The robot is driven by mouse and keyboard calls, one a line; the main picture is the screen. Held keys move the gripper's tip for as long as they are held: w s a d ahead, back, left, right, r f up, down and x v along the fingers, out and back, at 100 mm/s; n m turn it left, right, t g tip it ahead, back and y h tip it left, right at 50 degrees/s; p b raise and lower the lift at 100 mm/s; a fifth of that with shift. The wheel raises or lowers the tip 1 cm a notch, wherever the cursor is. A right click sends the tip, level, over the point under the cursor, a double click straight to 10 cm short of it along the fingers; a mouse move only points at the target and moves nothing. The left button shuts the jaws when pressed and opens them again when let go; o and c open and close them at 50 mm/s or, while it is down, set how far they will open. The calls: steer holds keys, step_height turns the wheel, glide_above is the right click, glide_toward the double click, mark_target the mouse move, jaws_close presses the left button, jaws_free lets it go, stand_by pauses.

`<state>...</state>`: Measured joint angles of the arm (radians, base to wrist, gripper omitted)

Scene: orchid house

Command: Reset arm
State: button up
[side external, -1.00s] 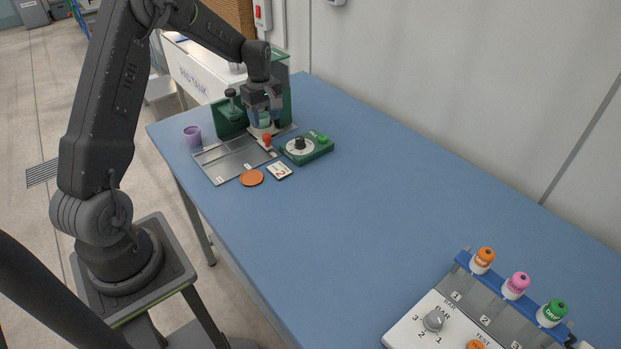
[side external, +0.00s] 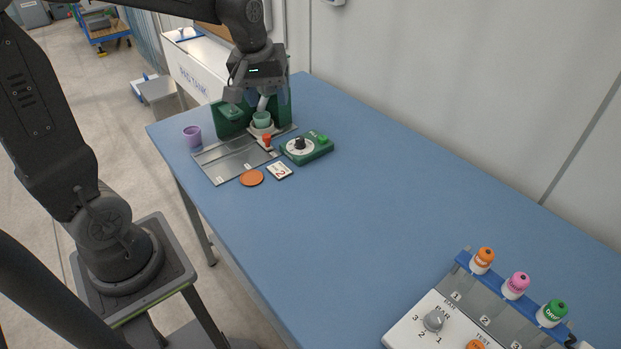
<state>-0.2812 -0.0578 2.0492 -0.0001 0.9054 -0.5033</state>
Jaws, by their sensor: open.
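My gripper (side external: 250,97) is open and hangs above the far end of the blue table (side external: 330,230), in front of a green machine (side external: 283,113). Below it a small green cup (side external: 262,120) stands on a pale base of that machine, apart from the fingers as far as I can see. The gripper looks empty. My arm reaches in from the upper left, and the gripper hides part of the green machine's back.
A purple cup (side external: 192,136), a grey tray (side external: 225,165), an orange disc (side external: 251,178), a card marked 2 (side external: 280,171) and a green dial box (side external: 308,150) sit nearby. A white dial panel (side external: 415,325) and orange (side external: 484,259), pink (side external: 517,284) and green-capped (side external: 552,312) bottles stand front right. The table's middle is clear.

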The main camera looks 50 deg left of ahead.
steer(key=s+d+r+m+t, duration=0.2)
steer(key=s+d+m, duration=0.7)
steer(key=s, duration=0.6)
steer(key=shift+d+r+t+h, duration=0.15)
steer(key=shift+d+t+h, duration=0.25)
steer(key=shift+d+t, duration=0.15)
stand_by(0.5)
